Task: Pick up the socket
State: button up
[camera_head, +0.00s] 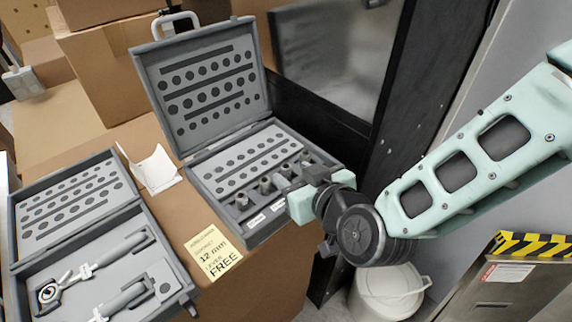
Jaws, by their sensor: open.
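Several small metal sockets stand in a row along the front of an open grey case (270,226). One socket (241,200) is at the left end of the row, another socket (265,186) is right of it, and more stand toward the right end, partly covered by my gripper. My gripper (297,187), pale green with a dark wrist, reaches in from the right over the case's front right part. It is open. Its fingers are close to the sockets there; I cannot tell whether one is between them or touched.
A second open grey case (170,262) with handled tools lies at the lower left. A yellow note (213,251) and a white folded card (155,170) lie between the cases. Cardboard boxes (105,62) stand behind. A white bucket (388,290) is below my arm.

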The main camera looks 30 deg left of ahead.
aim_at(289, 169)
jog(key=shift+w+d+f+p+x, duration=0.1)
jog(key=shift+p+x, duration=0.65)
jog(key=shift+x, duration=0.75)
jog(key=shift+w+d+f+p+x, duration=0.1)
jog(key=shift+p+x, duration=0.65)
jog(key=shift+x, duration=0.75)
grip_shut()
